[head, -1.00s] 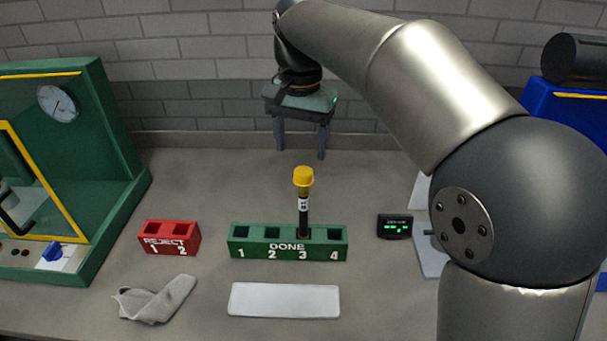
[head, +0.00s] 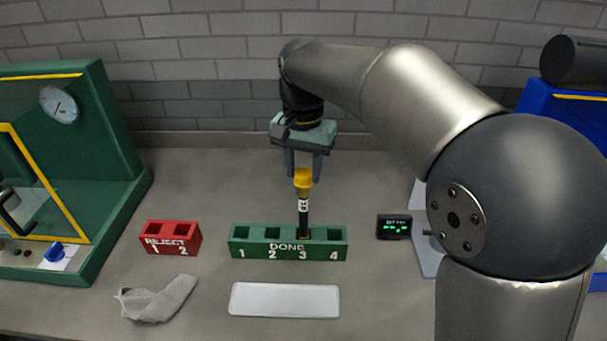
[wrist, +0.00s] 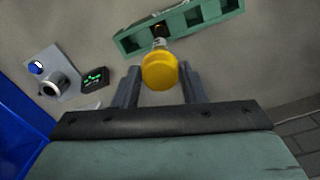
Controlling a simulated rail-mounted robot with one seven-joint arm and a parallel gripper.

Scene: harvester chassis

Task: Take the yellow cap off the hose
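In the wrist view the cap (wrist: 160,71) lies between the fingertips, with gaps visible on both sides. The other rack slots look empty.
A red REJECT rack (head: 170,246) stands left of the green rack. A grey cloth (head: 155,299) and a white tray (head: 284,300) lie in front. A small display (head: 394,227) is at right. A green machine (head: 105,150) stands at far left.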

